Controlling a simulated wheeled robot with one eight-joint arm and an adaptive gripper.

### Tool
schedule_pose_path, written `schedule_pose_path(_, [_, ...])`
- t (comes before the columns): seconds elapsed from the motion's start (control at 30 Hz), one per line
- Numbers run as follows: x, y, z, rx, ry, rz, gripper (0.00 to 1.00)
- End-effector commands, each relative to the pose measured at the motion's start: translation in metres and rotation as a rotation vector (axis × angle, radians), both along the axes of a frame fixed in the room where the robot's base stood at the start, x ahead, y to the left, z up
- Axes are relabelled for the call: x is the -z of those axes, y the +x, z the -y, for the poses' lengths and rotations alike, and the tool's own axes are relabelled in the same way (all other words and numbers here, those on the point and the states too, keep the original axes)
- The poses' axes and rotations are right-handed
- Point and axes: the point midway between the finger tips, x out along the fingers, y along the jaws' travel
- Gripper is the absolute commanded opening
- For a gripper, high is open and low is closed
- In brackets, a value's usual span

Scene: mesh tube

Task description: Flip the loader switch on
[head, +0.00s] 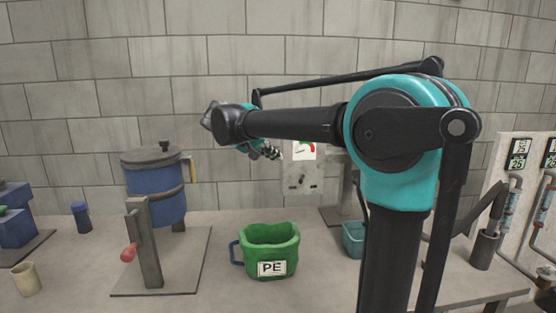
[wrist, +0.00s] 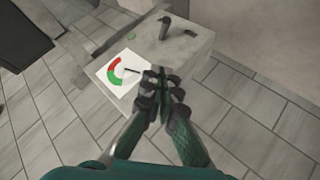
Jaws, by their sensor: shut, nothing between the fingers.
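The loader switch is probably one of the small dark parts on a grey control box (head: 312,182) at the back of the bench. In the wrist view the box (wrist: 200,52) shows a dark lever (wrist: 178,29) on its face and a white dial (wrist: 119,77) with red and green arcs. The dial also shows in the head view (head: 304,150). My gripper (head: 272,153) is shut and empty, just left of the dial in the head view. In the wrist view its fingertips (wrist: 160,82) overlap the box's edge beside the dial; contact cannot be told.
A green PE jug (head: 270,250) stands in front of the box. A blue drum (head: 155,190) and a stand with a red-knobbed lever (head: 143,240) are at left. A teal container (head: 353,240) sits behind my arm. Pipes and a panel (head: 515,190) are at right.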

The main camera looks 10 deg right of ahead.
Motion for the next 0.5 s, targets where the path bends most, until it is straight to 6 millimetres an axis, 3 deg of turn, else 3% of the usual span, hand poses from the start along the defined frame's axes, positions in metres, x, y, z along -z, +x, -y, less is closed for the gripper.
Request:
schedule_pose_path(0.37, [0.043,0.036,0.050,0.004,0.000,0.001,0.00])
schedule_pose_path(0.5, [0.060,0.032,0.061,0.002,0.000,0.000,0.00])
